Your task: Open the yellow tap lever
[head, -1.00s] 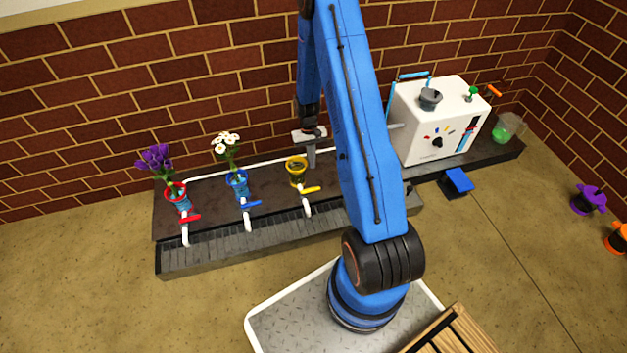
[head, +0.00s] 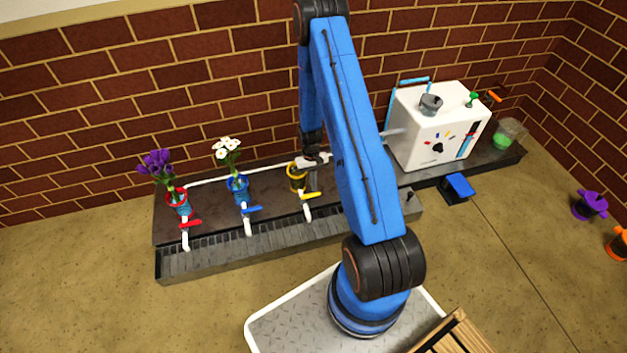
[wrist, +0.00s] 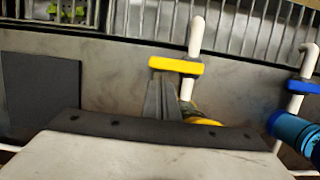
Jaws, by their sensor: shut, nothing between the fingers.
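The yellow tap lever (head: 312,195) sits across a white tap pipe, in front of a yellow-rimmed pot (head: 296,178). In the wrist view the yellow lever (wrist: 176,65) lies crosswise on the white pipe. My gripper (head: 315,184) is shut and empty, just behind the lever. In the wrist view its fingertips (wrist: 163,84) are right by the left part of the lever. I cannot tell whether they touch it. The yellow pot (wrist: 206,121) is partly hidden behind my gripper there.
A blue lever (head: 252,209) and a red lever (head: 190,223) sit on taps to the left, with pots of white and purple flowers behind them. A white machine (head: 437,130) stands at the right. A dark grated trough (head: 285,238) runs along the front.

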